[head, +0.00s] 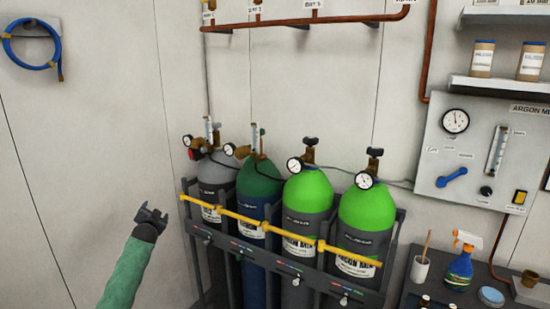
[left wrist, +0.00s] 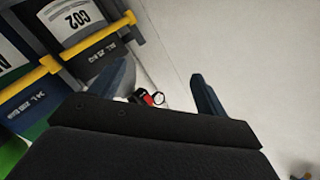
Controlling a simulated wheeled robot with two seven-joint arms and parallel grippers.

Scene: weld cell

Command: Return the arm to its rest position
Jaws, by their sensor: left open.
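My left arm comes in from the lower left in a green sleeve. Its gripper (head: 151,217) is raised in front of the bare wall, left of the gas bottle rack. The jaws are open and nothing shows between them. In the left wrist view the two fingers of the gripper (left wrist: 165,92) stand apart, with the wall and a small red and black part with a gauge beyond them. The grey bottle (left wrist: 70,20) with a CO2 label shows at the upper left there. My right gripper is in neither view.
The rack (head: 270,262) holds a grey bottle (head: 216,172), a dark green bottle (head: 258,183) and two bright green bottles behind a yellow bar (head: 275,228). A control panel (head: 478,150) hangs at the right. A spray bottle (head: 461,268) stands on the bench below.

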